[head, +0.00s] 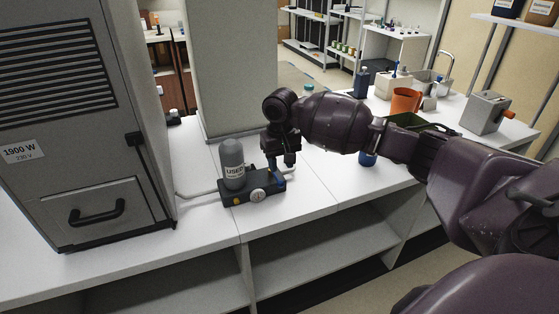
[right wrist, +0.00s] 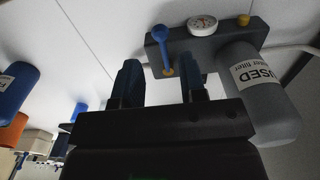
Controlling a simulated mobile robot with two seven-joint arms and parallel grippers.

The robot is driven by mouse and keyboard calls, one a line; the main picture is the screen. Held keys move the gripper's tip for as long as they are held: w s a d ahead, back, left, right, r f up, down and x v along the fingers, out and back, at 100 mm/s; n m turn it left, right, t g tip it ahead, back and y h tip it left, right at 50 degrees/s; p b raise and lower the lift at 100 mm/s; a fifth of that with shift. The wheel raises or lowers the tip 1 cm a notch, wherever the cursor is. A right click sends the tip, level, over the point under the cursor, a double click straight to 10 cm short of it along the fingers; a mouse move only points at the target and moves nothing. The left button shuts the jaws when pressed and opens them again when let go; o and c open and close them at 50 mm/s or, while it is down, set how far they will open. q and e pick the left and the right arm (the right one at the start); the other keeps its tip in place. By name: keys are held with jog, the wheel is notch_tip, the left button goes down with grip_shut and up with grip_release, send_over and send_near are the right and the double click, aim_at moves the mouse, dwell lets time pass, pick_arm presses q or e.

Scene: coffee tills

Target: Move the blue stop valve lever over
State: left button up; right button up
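The lever appears between the fingertips in the picture; I see no contact. In the head view my right gripper (head: 280,161) points down over the right end of the block (head: 240,196), where the lever is mostly hidden. A grey filter cylinder (head: 233,165) labelled USED stands on the block's left part. My left gripper is not in view.
A round gauge (head: 258,194) sits on the block's front. A large grey machine (head: 70,110) stands left of the block, and a pale pillar (head: 237,70) behind it. A blue container (head: 368,158) and an orange cup (head: 404,101) are to the right. Counter in front is clear.

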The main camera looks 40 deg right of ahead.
aim_at(277, 178)
notch_tip(277, 178, down, 5)
jog(key=b, duration=0.3)
jog(key=shift+f, duration=0.85)
jog(key=c, duration=0.5)
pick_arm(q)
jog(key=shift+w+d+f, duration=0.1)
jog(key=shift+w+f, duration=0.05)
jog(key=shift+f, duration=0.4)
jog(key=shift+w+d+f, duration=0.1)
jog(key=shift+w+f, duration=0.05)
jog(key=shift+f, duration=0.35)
